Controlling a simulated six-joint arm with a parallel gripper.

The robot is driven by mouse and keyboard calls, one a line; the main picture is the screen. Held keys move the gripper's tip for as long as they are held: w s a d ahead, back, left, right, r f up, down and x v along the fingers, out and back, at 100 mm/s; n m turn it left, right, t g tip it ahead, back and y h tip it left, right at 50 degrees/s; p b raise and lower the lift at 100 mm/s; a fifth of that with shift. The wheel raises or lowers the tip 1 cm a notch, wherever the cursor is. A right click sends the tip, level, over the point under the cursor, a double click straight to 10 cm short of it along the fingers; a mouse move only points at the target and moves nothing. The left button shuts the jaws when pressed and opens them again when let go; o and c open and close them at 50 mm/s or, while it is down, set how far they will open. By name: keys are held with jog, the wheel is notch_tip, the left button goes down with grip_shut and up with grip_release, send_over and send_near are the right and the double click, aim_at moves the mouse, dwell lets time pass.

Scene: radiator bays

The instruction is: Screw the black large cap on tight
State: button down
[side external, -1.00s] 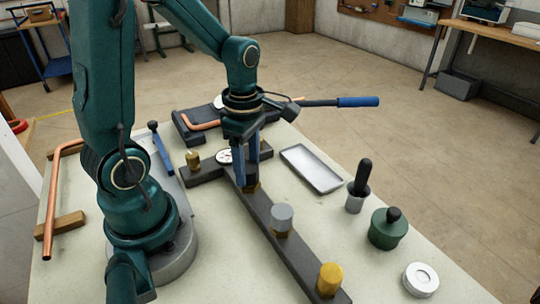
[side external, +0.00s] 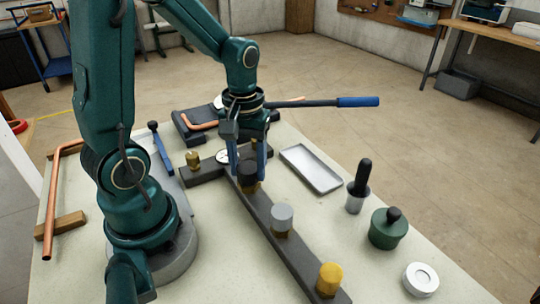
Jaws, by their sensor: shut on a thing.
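The black large cap (side external: 248,172) sits on a brass threaded stub (side external: 250,187) on the dark grey bar (side external: 262,212), near the bar's far end. My gripper (side external: 248,168) points straight down over it, with one blue-padded finger on each side. It is shut on the cap. The cap looks upright. I cannot tell from here how far down the thread it sits.
Along the same bar stand a grey cap (side external: 282,216) and a yellow cap (side external: 329,277). A bare brass stub (side external: 193,160) is on the left branch. A tray (side external: 312,168), a black-handled tool (side external: 360,180), a green pot (side external: 388,228) and a white ring (side external: 421,279) stand right. A blue-handled lever (side external: 357,102) reaches out behind.

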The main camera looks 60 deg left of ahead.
jog(key=m, duration=0.4)
jog(key=shift+c, duration=2.2)
grip_release()
